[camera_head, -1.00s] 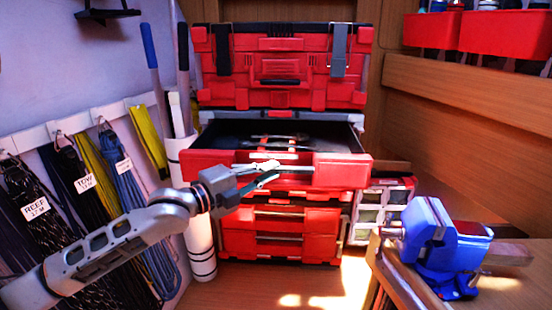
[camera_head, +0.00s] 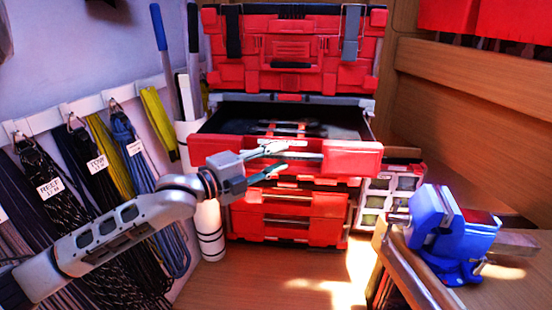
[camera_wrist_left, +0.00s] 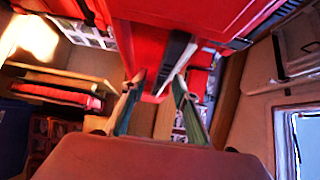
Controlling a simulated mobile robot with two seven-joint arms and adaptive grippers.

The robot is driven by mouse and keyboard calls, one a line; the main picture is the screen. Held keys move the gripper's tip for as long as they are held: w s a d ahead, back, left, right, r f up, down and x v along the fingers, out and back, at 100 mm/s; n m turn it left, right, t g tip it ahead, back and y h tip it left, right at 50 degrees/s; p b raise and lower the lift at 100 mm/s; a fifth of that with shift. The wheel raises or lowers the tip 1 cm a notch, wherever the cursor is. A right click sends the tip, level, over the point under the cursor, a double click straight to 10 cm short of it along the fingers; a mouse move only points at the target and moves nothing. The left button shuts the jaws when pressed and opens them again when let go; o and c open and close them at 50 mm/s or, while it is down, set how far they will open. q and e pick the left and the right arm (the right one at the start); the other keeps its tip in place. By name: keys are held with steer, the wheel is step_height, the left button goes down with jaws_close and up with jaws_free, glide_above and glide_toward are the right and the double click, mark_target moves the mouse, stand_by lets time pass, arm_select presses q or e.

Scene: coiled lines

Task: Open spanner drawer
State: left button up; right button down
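The red spanner drawer (camera_head: 345,160) stands pulled out from the red tool chest, its dark inside showing several metal tools (camera_head: 285,130) lying in it. A pale handle bar (camera_head: 303,156) runs across its front. My left gripper (camera_head: 288,158) is at the drawer front near the handle, its two fingers spread apart. In the left wrist view its fingers (camera_wrist_left: 158,92) are also apart, with the red drawer (camera_wrist_left: 205,15) beyond them. Whether a finger touches the handle I cannot tell. My right gripper is not in view.
Closed red drawers (camera_head: 300,205) sit below. A blue vise (camera_head: 450,235) stands on a wooden bench at the right. Coiled ropes (camera_head: 130,160) hang on the left wall, beside a white tube (camera_head: 208,230) holding long poles. Wooden floor is clear in front of the chest.

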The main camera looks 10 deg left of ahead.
arm_select(q)
steer(key=v, duration=1.2)
